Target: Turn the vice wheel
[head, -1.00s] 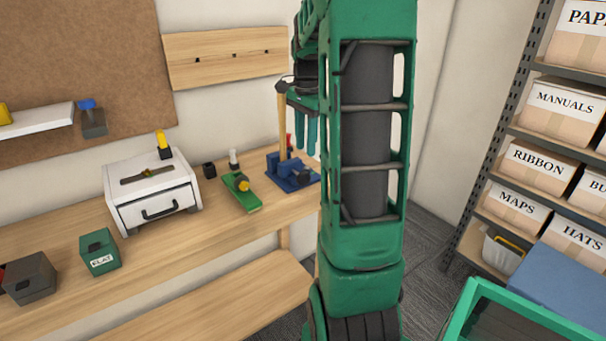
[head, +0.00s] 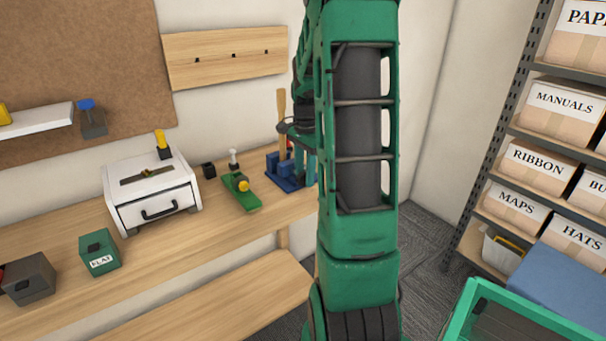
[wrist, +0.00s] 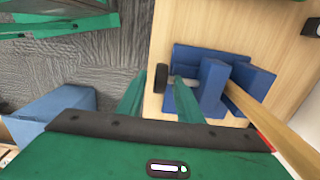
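The blue vice (head: 280,181) stands at the right end of the wooden workbench, with a pale wooden bar (head: 282,112) upright in it. My arm hides its right part in the head view. In the wrist view the vice (wrist: 210,83) is right of centre, and its dark round wheel (wrist: 161,78) sticks out to the left on a light shaft. My gripper (wrist: 160,97) is open and empty. Its two green fingers point toward the wheel, one on each side in the picture. I cannot tell whether they touch it.
A green block tool (head: 240,190) and a white drawer box (head: 155,205) stand left of the vice. A peg rail (head: 228,57) hangs above the bench. A shelf of labelled boxes (head: 540,161) stands at the right.

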